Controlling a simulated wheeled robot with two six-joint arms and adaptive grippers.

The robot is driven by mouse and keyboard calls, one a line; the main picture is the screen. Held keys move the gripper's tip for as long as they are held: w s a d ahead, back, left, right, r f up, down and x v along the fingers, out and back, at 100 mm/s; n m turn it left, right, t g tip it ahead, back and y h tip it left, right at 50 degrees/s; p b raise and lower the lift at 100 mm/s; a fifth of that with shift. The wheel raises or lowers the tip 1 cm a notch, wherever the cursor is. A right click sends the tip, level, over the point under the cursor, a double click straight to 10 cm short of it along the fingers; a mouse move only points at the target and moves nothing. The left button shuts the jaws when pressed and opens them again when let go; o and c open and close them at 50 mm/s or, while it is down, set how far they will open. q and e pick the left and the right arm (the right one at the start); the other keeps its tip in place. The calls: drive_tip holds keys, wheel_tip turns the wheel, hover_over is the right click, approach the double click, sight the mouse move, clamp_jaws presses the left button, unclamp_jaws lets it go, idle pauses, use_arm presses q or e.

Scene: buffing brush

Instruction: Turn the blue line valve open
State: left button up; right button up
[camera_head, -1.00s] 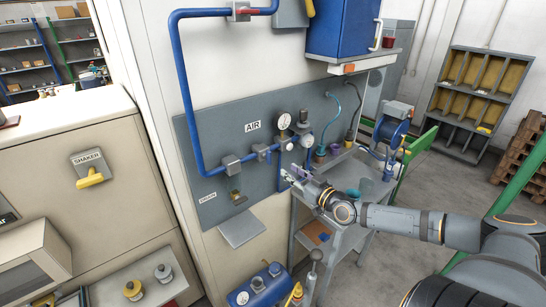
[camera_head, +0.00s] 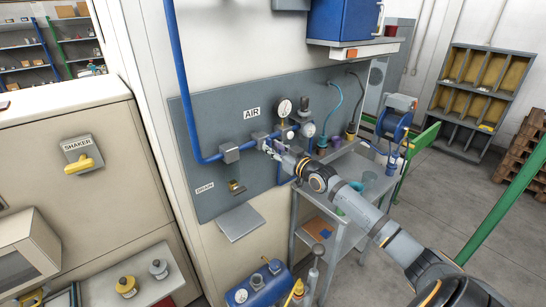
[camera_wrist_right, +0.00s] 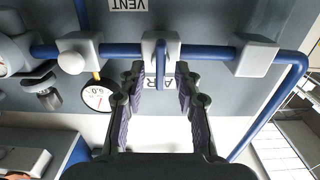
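The blue line valve is a grey block (camera_wrist_right: 161,46) on the horizontal blue pipe, with a blue lever (camera_wrist_right: 160,72) standing out across the pipe in the right wrist view. In the head view the valve (camera_head: 259,138) sits on the grey panel below the AIR label, partly hidden by my gripper. My right gripper (camera_head: 270,149) is at the valve. In the wrist view its two fingers (camera_wrist_right: 159,80) are open, one on each side of the lever, with visible gaps. Whether they touch it cannot be told. My left gripper is not in view.
A round gauge (camera_head: 284,107) and a regulator sit on the panel (camera_head: 207,122) to the right of the valve. A DRAIN valve (camera_head: 236,186) and small shelf (camera_head: 240,222) are below. A workbench (camera_head: 318,219) with cups stands right. A blue tank (camera_head: 258,288) is on the floor.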

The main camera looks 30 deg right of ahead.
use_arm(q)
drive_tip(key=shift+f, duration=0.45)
use_arm(e)
drive_tip(key=shift+w, duration=0.25)
drive_tip(key=shift+s+r, duration=0.1)
drive_tip(key=shift+c, duration=0.3)
clamp_jaws()
